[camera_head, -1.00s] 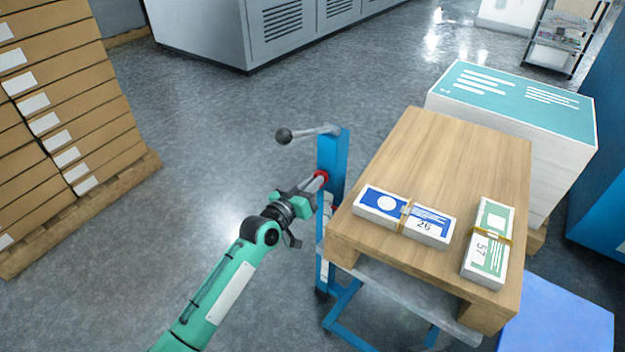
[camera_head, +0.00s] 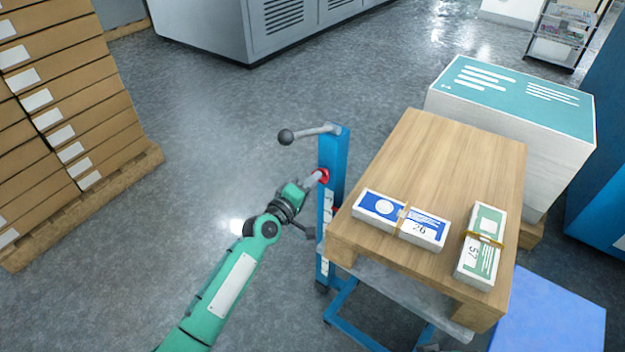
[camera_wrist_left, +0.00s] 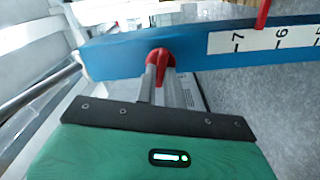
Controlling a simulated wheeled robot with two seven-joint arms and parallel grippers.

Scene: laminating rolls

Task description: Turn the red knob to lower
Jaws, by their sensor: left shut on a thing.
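The red knob (camera_head: 323,175) sits on the side of the upright blue post of the lift table. My left gripper (camera_head: 316,178) reaches it from the left and is shut on it. In the left wrist view the two grey fingers close on the red knob (camera_wrist_left: 159,57). A white scale with the numbers 7 and 6 runs along the blue post (camera_wrist_left: 120,52), and a red pointer (camera_wrist_left: 263,14) stands at the scale between them. My right gripper is not in view.
The wooden tabletop (camera_head: 450,160) beside the post carries a blue-white bundle (camera_head: 400,218) and a green-white bundle (camera_head: 481,245). A crank handle with a dark ball (camera_head: 286,137) sticks out left from the post top. Stacked boxes (camera_head: 60,110) stand at left; floor between is clear.

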